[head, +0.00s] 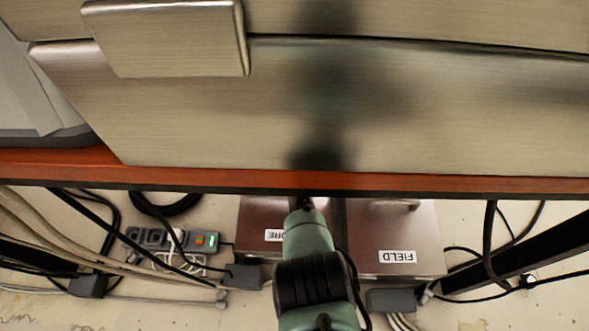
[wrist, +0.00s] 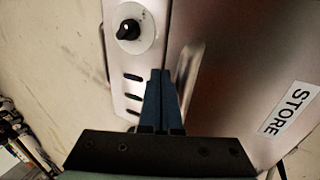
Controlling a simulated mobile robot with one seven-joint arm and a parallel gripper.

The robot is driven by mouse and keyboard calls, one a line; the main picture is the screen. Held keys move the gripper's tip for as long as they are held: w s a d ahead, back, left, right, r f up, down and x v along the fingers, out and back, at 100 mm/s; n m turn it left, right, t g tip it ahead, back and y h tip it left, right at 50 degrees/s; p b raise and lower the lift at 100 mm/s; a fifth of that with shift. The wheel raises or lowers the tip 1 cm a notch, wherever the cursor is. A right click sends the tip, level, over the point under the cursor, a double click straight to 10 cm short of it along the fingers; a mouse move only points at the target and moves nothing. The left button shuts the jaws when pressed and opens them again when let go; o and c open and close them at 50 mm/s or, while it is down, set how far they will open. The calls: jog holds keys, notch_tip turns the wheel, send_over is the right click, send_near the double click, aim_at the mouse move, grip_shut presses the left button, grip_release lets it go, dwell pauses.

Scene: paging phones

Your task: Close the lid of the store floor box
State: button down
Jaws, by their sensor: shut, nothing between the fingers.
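The store floor box (head: 262,214) is on the floor below the desk edge, left of centre in the head view, its label partly covered by my arm. In the wrist view its lid (wrist: 240,60), a brown metal plate with a STORE label (wrist: 291,107), fills the right side. A pale bar handle (wrist: 188,78) is at the lid's left edge. Left of it is a light metal panel (wrist: 150,60) with a black knob and slots. My gripper (wrist: 160,75) is shut and empty, its blue fingertips just left of the handle. Contact and the lid's angle are unclear.
The FIELD box (head: 410,225) stands right of the store box. A desk with a red-brown edge (head: 220,178) overhangs both and hides their far parts. Black and pale cables and a power strip (head: 172,240) lie on the floor at the left. Dark slanting legs flank the space.

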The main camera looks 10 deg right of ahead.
jog(key=p+v, duration=1.3)
jog(key=shift+p, duration=0.35)
